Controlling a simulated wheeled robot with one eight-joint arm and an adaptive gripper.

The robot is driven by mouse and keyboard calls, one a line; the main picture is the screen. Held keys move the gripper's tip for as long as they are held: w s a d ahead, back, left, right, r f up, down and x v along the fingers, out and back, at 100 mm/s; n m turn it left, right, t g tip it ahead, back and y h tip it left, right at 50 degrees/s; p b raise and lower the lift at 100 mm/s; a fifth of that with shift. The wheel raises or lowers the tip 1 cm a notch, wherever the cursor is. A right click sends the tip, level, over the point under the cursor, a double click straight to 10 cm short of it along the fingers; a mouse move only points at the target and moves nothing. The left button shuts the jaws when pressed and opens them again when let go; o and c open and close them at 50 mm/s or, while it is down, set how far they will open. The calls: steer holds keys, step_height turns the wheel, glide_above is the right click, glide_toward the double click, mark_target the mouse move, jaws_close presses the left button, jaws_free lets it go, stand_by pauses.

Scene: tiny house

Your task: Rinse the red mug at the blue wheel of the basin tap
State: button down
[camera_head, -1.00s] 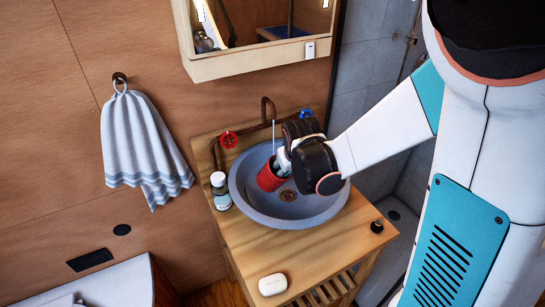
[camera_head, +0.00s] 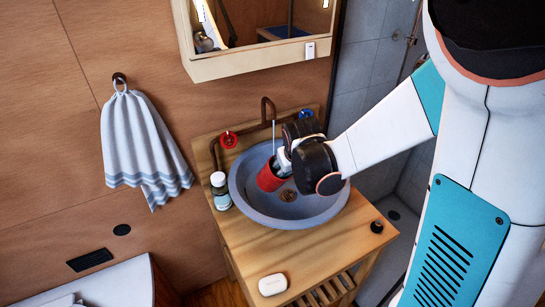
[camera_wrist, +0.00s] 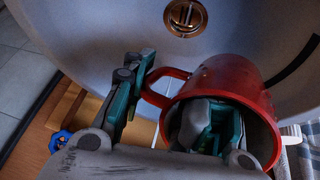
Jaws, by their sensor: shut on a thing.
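The red mug (camera_head: 270,179) is tilted over the blue-grey basin (camera_head: 245,204). It also shows in the wrist view (camera_wrist: 232,76), with its handle toward the left finger. My gripper (camera_head: 288,160) is shut on the mug. In the wrist view one gripper finger reaches inside the mug and the other is outside, by the handle (camera_wrist: 158,88). The copper tap (camera_head: 268,104) has a thin pale stream (camera_head: 273,136) below its spout, close to the mug's mouth; where it lands is unclear. The blue wheel (camera_head: 306,114) is right of the spout, and the red wheel (camera_head: 228,140) is left.
A small bottle (camera_head: 220,191) stands left of the basin. A white soap-like piece (camera_head: 272,284) and a dark round object (camera_head: 376,227) are on the wooden counter (camera_head: 245,245). A mirror cabinet (camera_head: 250,62) overhangs the back. A striped towel (camera_head: 143,140) hangs left.

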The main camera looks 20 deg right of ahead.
steer(key=s+a+r+p, duration=0.1)
steer(key=s+r+p, duration=0.2)
steer(key=s+r, duration=0.1)
steer(key=shift+s, duration=0.45)
stand_by(0.5)
